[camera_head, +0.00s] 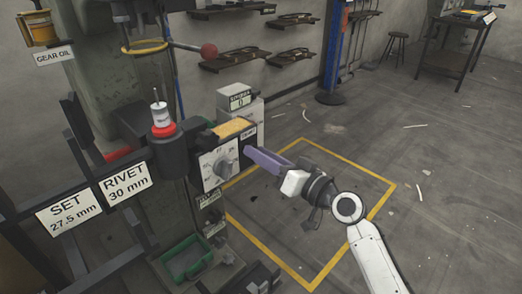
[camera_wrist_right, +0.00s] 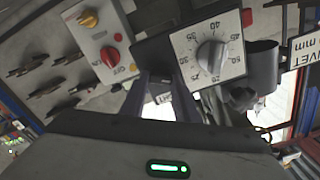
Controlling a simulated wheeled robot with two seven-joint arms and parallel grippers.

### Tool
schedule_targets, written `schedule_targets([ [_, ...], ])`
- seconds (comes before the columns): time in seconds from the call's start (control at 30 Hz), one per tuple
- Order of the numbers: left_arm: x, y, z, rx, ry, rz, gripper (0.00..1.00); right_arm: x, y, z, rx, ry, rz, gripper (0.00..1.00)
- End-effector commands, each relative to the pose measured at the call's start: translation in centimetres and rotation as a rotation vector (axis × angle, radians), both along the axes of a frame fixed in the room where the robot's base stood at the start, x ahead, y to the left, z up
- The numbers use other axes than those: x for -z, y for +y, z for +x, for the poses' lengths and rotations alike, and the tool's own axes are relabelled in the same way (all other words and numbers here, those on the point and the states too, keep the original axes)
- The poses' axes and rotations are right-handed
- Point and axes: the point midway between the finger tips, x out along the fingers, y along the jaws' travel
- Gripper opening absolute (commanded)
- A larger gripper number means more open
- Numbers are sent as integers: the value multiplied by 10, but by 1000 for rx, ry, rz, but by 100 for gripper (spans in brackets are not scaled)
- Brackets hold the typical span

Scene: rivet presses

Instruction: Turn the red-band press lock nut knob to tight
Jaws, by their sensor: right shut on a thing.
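The red-band press stands at the left in the head view, with a red band (camera_head: 163,130) around its dark cylinder. Its dial box has a white scale face and a grey dial knob (camera_head: 222,165), also seen in the wrist view (camera_wrist_right: 211,55). My right gripper (camera_head: 249,152) reaches in from the right, its purple fingers against the box's right side. In the wrist view the fingers (camera_wrist_right: 162,95) close on something beside the dial, apparently the lock nut knob, which the fingers hide. Its turn position cannot be told. My left gripper is not in view.
A red ball-ended lever (camera_head: 208,50) sticks out above the box. A control panel (camera_wrist_right: 100,40) with yellow and red knobs shows in the wrist view. A green tray (camera_head: 186,258) is low beside the press.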

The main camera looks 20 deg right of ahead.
Motion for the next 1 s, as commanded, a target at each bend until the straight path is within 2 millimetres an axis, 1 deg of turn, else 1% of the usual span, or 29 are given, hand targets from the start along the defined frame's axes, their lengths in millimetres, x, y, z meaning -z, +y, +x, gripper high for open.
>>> schedule_targets([
  [0.1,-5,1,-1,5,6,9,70,-2,-1,0,0,39,102,6],
  [0.33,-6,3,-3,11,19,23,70,-2,-2,0,2,112,310,6],
  [0.7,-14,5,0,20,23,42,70,0,-3,1,2,232,638,6],
  [1.0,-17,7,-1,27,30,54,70,2,-3,1,3,308,852,6],
])
